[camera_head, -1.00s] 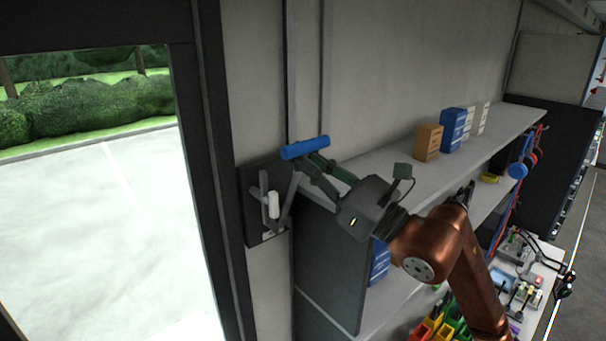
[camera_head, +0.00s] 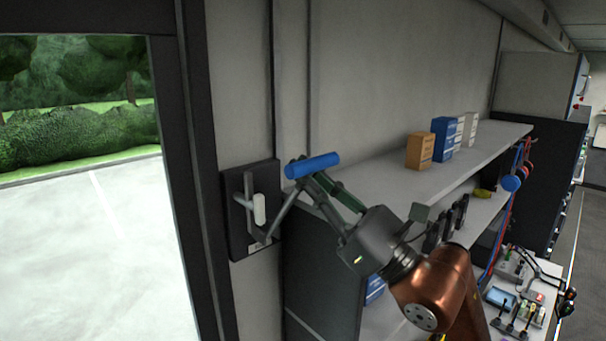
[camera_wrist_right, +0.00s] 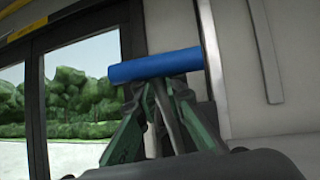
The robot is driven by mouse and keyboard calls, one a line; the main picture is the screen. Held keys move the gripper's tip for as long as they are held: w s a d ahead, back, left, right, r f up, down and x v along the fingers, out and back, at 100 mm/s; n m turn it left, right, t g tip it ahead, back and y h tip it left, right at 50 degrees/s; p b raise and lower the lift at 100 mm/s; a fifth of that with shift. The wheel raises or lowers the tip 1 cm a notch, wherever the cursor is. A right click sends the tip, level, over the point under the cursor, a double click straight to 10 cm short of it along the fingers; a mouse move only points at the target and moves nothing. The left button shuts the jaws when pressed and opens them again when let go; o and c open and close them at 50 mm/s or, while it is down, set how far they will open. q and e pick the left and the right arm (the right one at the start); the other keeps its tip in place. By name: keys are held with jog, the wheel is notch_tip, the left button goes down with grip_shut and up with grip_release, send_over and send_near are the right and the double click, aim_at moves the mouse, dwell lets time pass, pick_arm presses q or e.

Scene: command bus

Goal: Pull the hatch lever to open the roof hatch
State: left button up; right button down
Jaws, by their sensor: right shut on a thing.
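The hatch lever has a blue cylindrical grip (camera_head: 313,165) on a thin grey rod that rises at a slant from a dark wall plate (camera_head: 238,235) beside the door opening. A short white handle (camera_head: 260,209) also shows on that plate. My right gripper (camera_head: 311,182) is shut on the lever just below the blue grip. In the right wrist view the blue grip (camera_wrist_right: 155,65) lies across my fingertips (camera_wrist_right: 163,88), with the grey rod running down between the fingers. The roof hatch and my left gripper are not in view.
A grey shelf (camera_head: 470,150) with an orange box (camera_head: 420,151) and blue and white boxes stands right of the lever, close to my right arm. A dark door frame (camera_head: 190,170) is at the left. A cluttered bench top (camera_head: 515,300) is at lower right.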

jog(key=shift+s+d+r, duration=0.1)
jog(key=shift+s+r, duration=0.15)
jog(key=shift+r, duration=0.05)
jog(key=shift+c, duration=1.2)
grip_release()
